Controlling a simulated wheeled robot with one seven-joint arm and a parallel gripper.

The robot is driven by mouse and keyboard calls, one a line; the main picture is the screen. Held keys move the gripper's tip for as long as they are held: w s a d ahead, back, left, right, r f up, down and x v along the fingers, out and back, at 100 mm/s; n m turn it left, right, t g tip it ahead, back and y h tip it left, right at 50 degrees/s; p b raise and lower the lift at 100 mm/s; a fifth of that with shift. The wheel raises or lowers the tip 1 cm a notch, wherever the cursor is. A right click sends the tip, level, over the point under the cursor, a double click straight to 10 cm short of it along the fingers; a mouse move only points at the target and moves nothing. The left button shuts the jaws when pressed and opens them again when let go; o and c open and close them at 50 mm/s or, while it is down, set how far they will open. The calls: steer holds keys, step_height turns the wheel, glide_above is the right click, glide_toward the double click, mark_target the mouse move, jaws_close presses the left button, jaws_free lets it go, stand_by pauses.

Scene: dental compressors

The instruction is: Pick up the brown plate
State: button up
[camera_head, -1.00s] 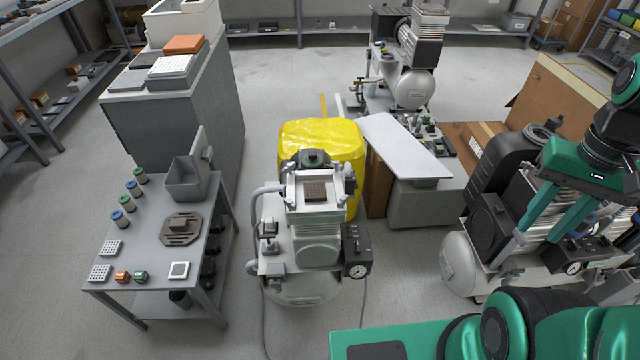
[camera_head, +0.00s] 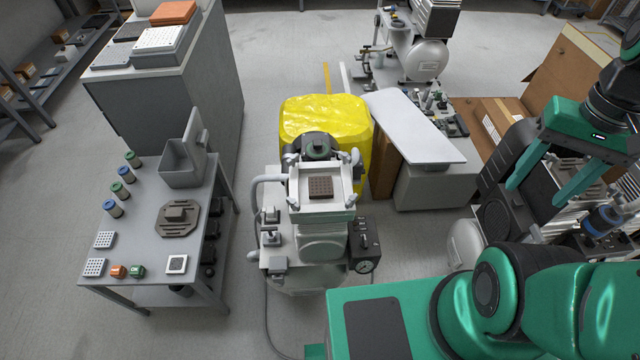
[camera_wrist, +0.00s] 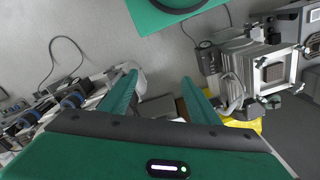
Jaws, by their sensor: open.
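The brown plate (camera_head: 320,187) is a small square with a grid of holes. It lies in the pale square tray (camera_head: 347,203) on top of the middle compressor (camera_head: 321,245). In the wrist view the brown plate (camera_wrist: 275,72) shows at the right, well to the side of the fingers. My gripper (camera_head: 533,206) is open and empty, up at the right of the head view, far from the plate. In the wrist view its two green fingers (camera_wrist: 158,79) are spread apart with nothing between them.
A grey bench (camera_head: 146,244) with small parts and a grey bin stands at the left. A yellow-covered object (camera_head: 352,113) is behind the compressor. A white board on a grey box (camera_head: 415,130) stands to the right. Another compressor is below my gripper.

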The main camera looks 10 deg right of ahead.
steer(key=w+a+f+n, duration=0.1)
steer(key=w+a+n, duration=0.65)
steer(key=w, duration=0.35)
steer(key=n+y, duration=0.1)
steer(key=n, duration=1.5)
glide_above(321, 185)
steer(key=d, duration=0.1)
step_height(321, 185, down, 14)
steer(key=shift+d+r, duration=0.1)
steer(key=shift+d, duration=0.05)
steer(key=shift+a+f, duration=0.15)
steer(key=shift+f, duration=0.85)
steer(key=shift+a+f, duration=0.2)
steer(key=shift+f, duration=0.85)
steer(key=shift+a+f, duration=0.15)
steer(key=shift+f, duration=0.85)
steer(key=shift+c, duration=0.4)
steer(key=c, duration=0.8)
